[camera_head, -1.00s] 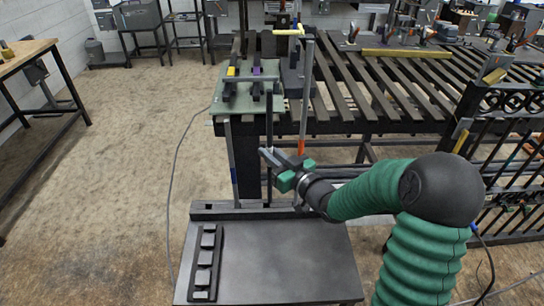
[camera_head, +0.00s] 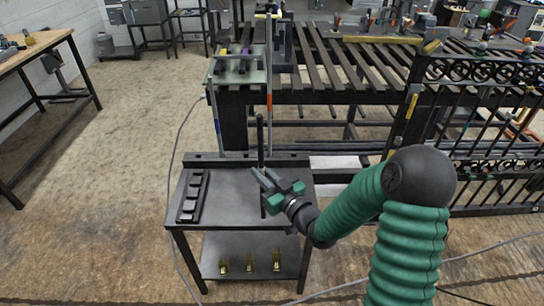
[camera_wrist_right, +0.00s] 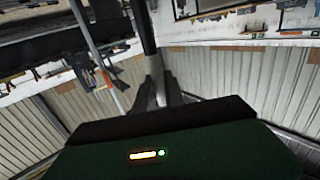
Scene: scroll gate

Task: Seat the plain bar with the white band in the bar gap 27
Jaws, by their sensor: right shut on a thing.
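My right gripper (camera_head: 264,182) is shut on a dark upright bar (camera_head: 260,138), which stands above the small black table in the head view. The bar also shows in the right wrist view (camera_wrist_right: 143,28), running up from between the fingers (camera_wrist_right: 158,92). A pale patch shows on it near the fingers there; I cannot tell for sure whether it is the white band. The scroll gate (camera_head: 480,135) stands at the right with dark upright bars and a scrollwork top rail. I cannot make out which gap is number 27. My left gripper is out of view.
The black table (camera_head: 235,200) holds a slotted dark block (camera_head: 193,196). Behind it stand a bar with an orange band (camera_head: 269,100) and one with a blue band (camera_head: 215,105). A slatted bench (camera_head: 340,75) runs behind. A cable (camera_head: 174,165) lies on the floor; the left floor is open.

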